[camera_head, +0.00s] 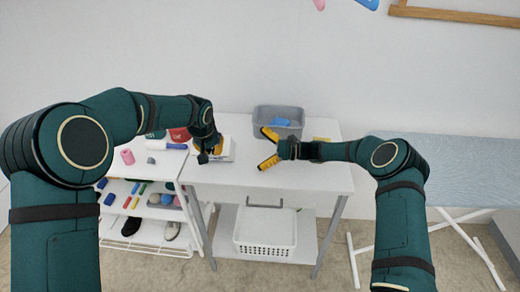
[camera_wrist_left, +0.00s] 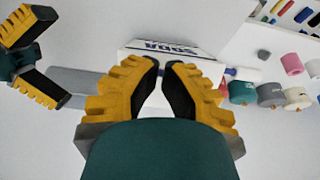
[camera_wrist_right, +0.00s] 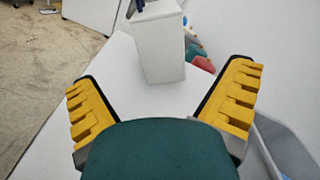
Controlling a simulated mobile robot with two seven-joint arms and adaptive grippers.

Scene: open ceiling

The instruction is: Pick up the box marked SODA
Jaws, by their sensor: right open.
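The white box marked SODA (camera_wrist_left: 190,48) stands on the white table, and its dark blue lettering shows just beyond my left fingertips in the left wrist view. In the head view the box (camera_head: 229,149) is partly hidden by my left gripper (camera_head: 208,150). In the left wrist view my left gripper's fingers (camera_wrist_left: 163,65) are close together with a narrow gap; whether they pinch the box is unclear. The right wrist view shows the box (camera_wrist_right: 163,52) upright. My right gripper (camera_head: 265,148) is wide open and empty, right of the box; its fingers (camera_wrist_right: 162,75) point toward it.
A grey bin (camera_head: 277,112) with blue contents stands at the back of the table. A white rack (camera_head: 130,200) with small items and shoes is at left. A white basket (camera_head: 264,240) sits on the shelf below. An ironing board (camera_head: 450,165) is at right. The table front is clear.

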